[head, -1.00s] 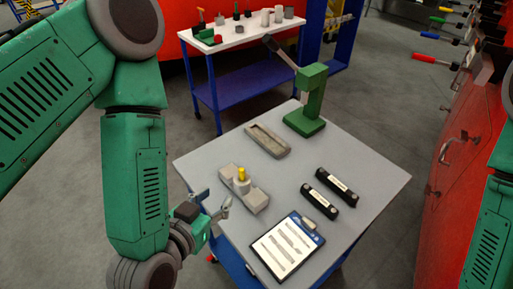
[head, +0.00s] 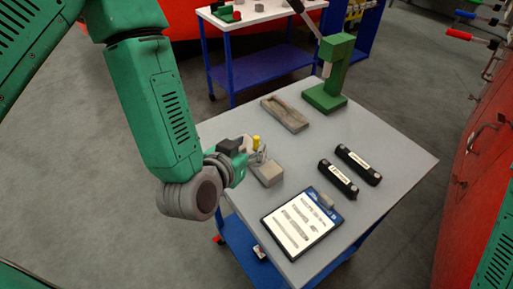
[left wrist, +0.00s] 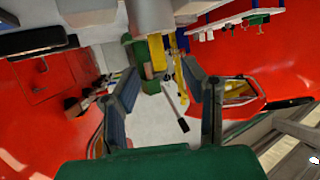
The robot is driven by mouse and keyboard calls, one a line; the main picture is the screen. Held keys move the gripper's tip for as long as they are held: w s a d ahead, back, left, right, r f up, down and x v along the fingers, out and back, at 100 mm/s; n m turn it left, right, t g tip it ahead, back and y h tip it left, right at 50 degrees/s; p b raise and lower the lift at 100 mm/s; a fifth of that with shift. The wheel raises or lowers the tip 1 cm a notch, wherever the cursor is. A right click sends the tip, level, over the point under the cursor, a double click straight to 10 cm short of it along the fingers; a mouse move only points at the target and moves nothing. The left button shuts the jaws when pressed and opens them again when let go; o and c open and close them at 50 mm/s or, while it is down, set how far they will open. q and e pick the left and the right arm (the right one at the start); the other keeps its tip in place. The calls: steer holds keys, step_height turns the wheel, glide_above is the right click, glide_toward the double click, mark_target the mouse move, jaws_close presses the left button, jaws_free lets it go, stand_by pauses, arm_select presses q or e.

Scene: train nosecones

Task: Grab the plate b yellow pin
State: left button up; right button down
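The yellow pin (head: 256,142) stands upright on the grey plate block (head: 268,174) at the table's left side. My left gripper (head: 251,157) is beside the pin, and its fingers partly cover the pin's base and the block. In the left wrist view the picture looks upside down, and the yellow pin (left wrist: 157,52) hangs below a grey cylinder at the top. My left gripper (left wrist: 160,75) is open there, with one finger on each side of the pin and visible gaps. I cannot tell its exact distance from the pin. My right gripper is out of view.
The grey table (head: 400,160) also holds a grey tray (head: 285,113), a green press (head: 333,80), two black labelled bars (head: 338,180) and a clipboard (head: 302,222). A white-topped cart (head: 265,15) stands behind. Red machinery (head: 480,150) is at right.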

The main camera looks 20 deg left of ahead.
mark_target(255, 141)
arm_select(q)
steer(key=x, duration=0.4)
steer(key=shift+w+f, duration=0.1)
steer(key=shift+w, duration=0.1)
jaws_close()
